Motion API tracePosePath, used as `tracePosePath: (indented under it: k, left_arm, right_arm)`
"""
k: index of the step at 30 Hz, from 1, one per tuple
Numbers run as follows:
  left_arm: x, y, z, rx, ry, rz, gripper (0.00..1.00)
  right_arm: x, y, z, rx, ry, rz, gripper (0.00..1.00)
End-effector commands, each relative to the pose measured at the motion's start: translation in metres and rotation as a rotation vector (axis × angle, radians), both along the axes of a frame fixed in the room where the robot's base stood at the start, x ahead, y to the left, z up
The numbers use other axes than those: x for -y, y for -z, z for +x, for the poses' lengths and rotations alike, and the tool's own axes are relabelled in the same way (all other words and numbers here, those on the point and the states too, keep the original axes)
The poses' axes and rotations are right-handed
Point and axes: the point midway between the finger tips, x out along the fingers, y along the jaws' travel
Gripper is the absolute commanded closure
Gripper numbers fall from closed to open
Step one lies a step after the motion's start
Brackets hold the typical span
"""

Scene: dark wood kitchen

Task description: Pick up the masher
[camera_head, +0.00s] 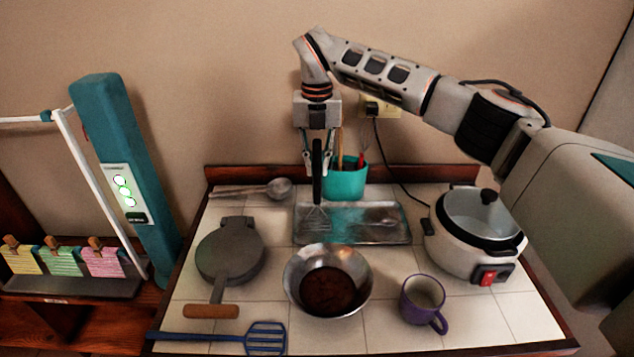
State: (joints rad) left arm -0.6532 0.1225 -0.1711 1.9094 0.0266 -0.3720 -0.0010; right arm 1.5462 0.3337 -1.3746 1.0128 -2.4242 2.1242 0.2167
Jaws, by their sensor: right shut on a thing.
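The masher (317,186) has a long black handle and a wire head (317,215). It hangs upright, head down, in my right gripper (317,160), which points down and is shut on the upper part of the handle. The wire head shows in front of the left part of a shiny tray (370,236). I cannot tell whether it touches the tray or is just above it. My left gripper is not in view.
A teal utensil holder (345,182) stands close behind right. A ladle (262,189), a grey press (231,252), a metal bowl (297,285), a purple mug (411,309), a rice cooker (462,252) and a blue turner (265,338) surround the tray. Small tile gaps are free.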

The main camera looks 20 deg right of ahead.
Motion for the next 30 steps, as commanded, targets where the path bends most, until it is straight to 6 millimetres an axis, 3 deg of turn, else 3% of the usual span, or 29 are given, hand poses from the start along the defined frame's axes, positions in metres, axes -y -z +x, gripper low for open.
tracePosePath:
  k: [8,21,25,30]
  left_arm:
    - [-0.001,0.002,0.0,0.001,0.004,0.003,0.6]
    - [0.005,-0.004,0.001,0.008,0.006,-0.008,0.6]
    - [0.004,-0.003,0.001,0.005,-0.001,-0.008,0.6]
    - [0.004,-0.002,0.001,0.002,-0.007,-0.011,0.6]
  right_arm:
    - [0.0,-0.022,0.001,0.003,0.0,0.0,1.0]
    - [-0.001,-0.142,0.001,0.005,0.002,-0.001,1.0]
    - [-0.001,-0.17,0.001,0.003,0.002,-0.001,1.0]
    - [0.0,-0.19,0.0,0.0,0.002,0.0,1.0]
